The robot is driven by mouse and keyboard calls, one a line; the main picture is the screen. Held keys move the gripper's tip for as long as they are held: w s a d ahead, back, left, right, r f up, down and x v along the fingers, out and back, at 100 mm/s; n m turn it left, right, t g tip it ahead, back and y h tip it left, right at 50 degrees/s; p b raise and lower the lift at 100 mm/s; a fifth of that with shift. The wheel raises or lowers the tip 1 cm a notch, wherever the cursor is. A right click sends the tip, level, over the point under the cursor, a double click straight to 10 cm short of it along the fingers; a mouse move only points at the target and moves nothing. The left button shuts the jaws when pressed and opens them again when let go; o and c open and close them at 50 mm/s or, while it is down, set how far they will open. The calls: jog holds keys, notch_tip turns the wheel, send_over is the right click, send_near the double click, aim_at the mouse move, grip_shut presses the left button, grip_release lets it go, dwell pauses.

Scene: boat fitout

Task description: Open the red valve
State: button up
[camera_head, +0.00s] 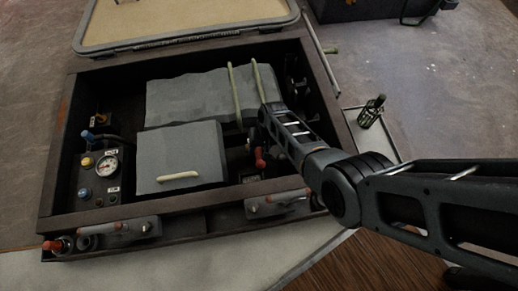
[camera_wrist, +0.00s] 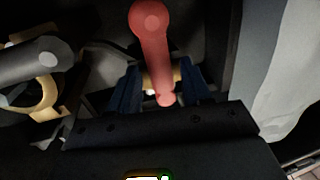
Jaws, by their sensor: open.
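The red valve lever (camera_wrist: 152,45) hangs down in the wrist view, with its round hub at the top. Its lower tip lies between the two blue fingers of my gripper (camera_wrist: 159,92), which are apart; I cannot tell whether either finger touches it. In the head view a small red part (camera_head: 261,158), apparently this lever, shows inside the dark box just below the end of my arm. The fingers cannot be made out clearly in the head view, and the valve body is mostly hidden.
Two grey blocks (camera_head: 180,152) fill the middle of the box (camera_head: 190,212). Yellow-green bars (camera_head: 235,92) stand close to my arm. A gauge (camera_head: 107,165) and knobs are at the left. In the wrist view a grey cylinder and tan ring (camera_wrist: 38,95) lie left of the lever.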

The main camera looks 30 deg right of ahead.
jog(key=shift+f, duration=0.15)
grip_shut()
dwell(0.4)
